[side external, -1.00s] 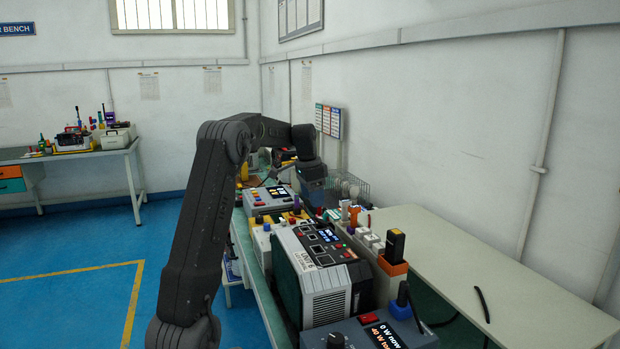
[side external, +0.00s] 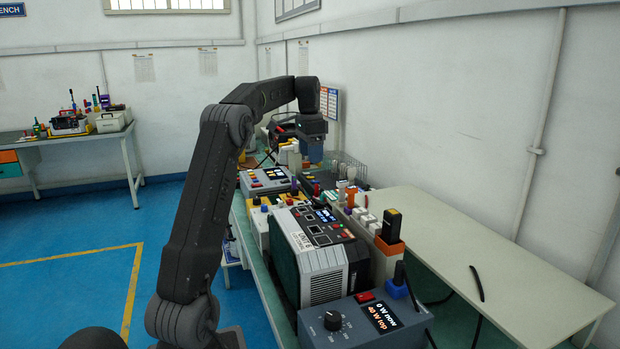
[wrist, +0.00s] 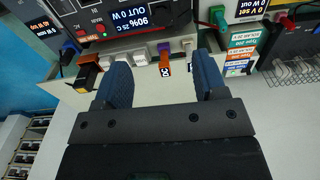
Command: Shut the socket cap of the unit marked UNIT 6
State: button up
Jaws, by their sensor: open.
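The unit marked UNIT 6 (side external: 318,262) stands on the bench in the side external view. It has a finned pale case, a dark top face with a small display and square ports, and a white label on its edge. I cannot make out its socket cap or whether it is open. My gripper (side external: 312,150) is above and behind this unit, apart from it. In the wrist view my gripper (wrist: 163,78) shows two blue fingers spread apart with nothing held. Beyond them is a dark panel (wrist: 125,22) with an upside-down display; its unit number is not visible.
A blue-grey box with a dial (side external: 365,322) stands in front. A black-and-orange block (side external: 390,238) and white plugs stand at the unit's right. A grey box (side external: 266,180) is behind. The pale side table (side external: 470,240) is mostly clear.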

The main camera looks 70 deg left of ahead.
aim_at(311, 198)
jog(key=shift+g, duration=0.3)
jog(key=f, duration=1.3)
jog(key=shift+w+f, duration=0.25)
jog(key=c, duration=0.9)
jog(key=shift+s+f+t, duration=0.2)
jog(key=shift+f+t, duration=0.05)
jog(key=shift+t, duration=0.55)
jog(key=o, duration=0.9)
jog(key=shift+r, duration=0.1)
